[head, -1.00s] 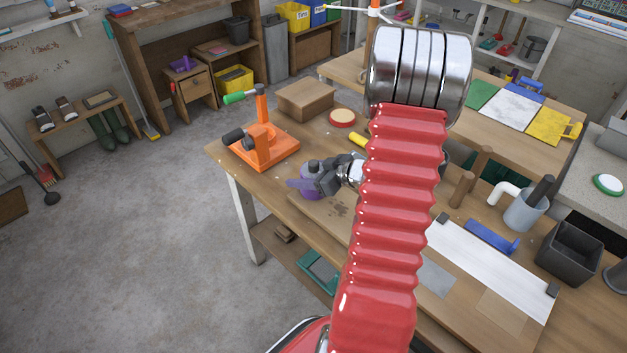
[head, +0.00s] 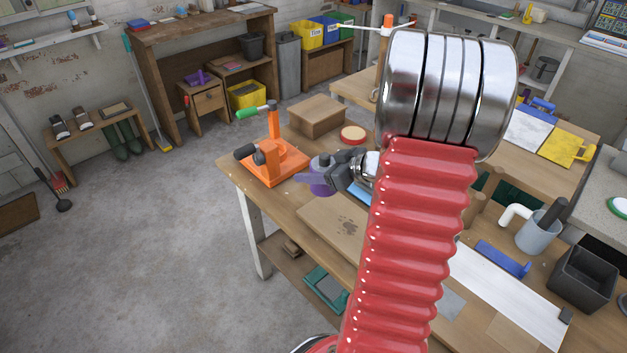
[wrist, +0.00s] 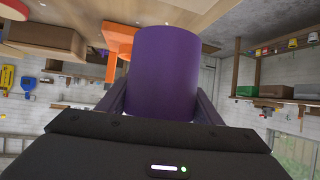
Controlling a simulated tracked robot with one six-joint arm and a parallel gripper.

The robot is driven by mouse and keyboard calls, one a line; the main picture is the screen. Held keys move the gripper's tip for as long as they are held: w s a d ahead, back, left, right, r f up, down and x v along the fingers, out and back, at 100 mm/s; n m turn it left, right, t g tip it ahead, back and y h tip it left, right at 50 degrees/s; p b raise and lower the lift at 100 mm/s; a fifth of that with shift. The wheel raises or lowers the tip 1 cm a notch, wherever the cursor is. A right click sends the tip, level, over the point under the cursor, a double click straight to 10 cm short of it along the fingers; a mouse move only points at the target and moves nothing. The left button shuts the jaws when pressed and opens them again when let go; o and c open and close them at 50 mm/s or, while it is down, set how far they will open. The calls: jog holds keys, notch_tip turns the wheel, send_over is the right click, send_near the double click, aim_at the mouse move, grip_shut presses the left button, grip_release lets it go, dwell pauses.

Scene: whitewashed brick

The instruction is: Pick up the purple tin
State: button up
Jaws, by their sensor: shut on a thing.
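The purple tin shows in the head view (head: 320,189), over the bench's far left part and just right of the orange clamp stand. It fills the middle of the wrist view (wrist: 163,72) as a plain purple cylinder. My gripper (head: 322,177) is shut on it, with a dark finger along each side in the wrist view. In the head view, the fingers cover the middle of the tin. The tin appears raised above the bench top, though its exact height is hard to tell. My red arm hides part of the bench.
The orange clamp stand (head: 272,160) is close to the tin's left. A cardboard box (head: 318,116) and a round red-rimmed tin (head: 353,134) stand behind. A stained board (head: 335,222) lies in front.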

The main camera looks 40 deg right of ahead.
jog(key=shift+r, duration=0.85)
